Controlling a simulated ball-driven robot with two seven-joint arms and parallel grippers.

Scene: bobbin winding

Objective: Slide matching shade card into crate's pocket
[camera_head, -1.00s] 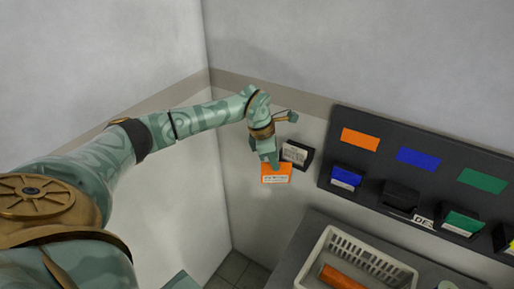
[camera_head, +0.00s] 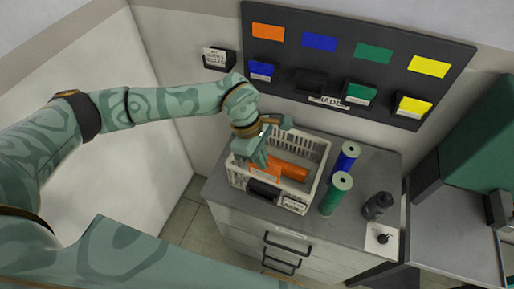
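My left gripper (camera_head: 258,158) is shut on an orange card (camera_head: 265,174), partly hidden behind its fingers. It holds the card at the front wall of the white crate (camera_head: 318,150), just above the black pocket (camera_head: 263,189) on that wall. I cannot tell whether the card's lower edge is inside the pocket. An orange spool (camera_head: 289,170) lies in the crate. My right gripper is not in view.
A blue spool (camera_head: 345,157) and a green spool (camera_head: 336,194) stand right of the crate on the grey cabinet top (camera_head: 370,170). Behind is a dark shade board (camera_head: 345,45) with colour swatches and card holders.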

